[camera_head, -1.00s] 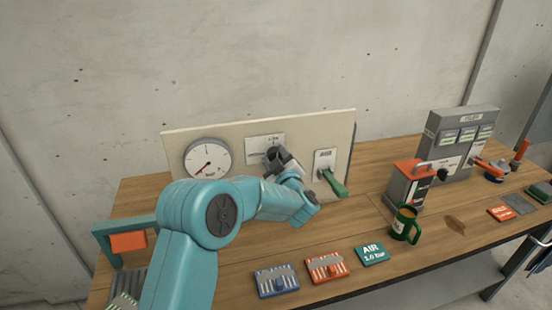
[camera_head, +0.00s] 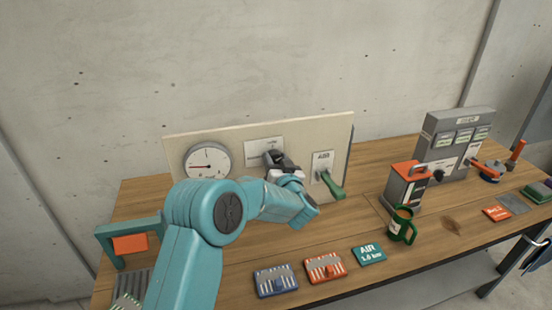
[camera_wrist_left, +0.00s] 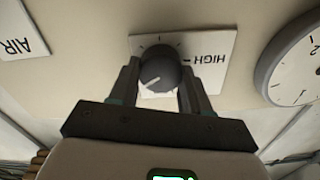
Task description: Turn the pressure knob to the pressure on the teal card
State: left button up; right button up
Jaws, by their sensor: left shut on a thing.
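The pressure knob (camera_wrist_left: 158,70) is dark and round, with a white mark, on a white plate marked HIGH; that plate (camera_head: 263,146) is on the upright panel (camera_head: 235,140) in the head view. My left gripper (camera_head: 274,158) is shut on the knob, its fingers on either side in the wrist view, and hides it in the head view. The round white gauge (camera_head: 207,161) is left of the knob; its needle points left. It shows partly in the wrist view (camera_wrist_left: 298,68). The teal card (camera_head: 369,254) lies on the table, reading AIR and a blurred bar value, perhaps 1.6.
A green-handled AIR lever (camera_head: 331,184) is on the panel just right of my gripper. Blue (camera_head: 275,281) and orange (camera_head: 325,268) trays lie in front. A green mug (camera_head: 402,226), an orange-topped grey box (camera_head: 406,186) and a grey cabinet (camera_head: 447,145) stand right.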

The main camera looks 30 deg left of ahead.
pick_arm(q)
jog(key=shift+r+m, duration=0.2)
jog(key=shift+m, duration=0.6)
jog(key=shift+p, duration=0.3)
jog(key=o, duration=1.1)
jog(key=shift+c, duration=0.2)
jog(key=shift+w+a+f, duration=0.1)
jog(key=shift+f, duration=0.05)
jog(key=shift+s+d+m, duration=0.3)
jog(key=shift+s+d, duration=0.05)
jog(key=shift+d, duration=0.15)
jog(key=b+v, duration=0.4)
jog(key=v, duration=1.1)
jog(key=shift+b, duration=0.35)
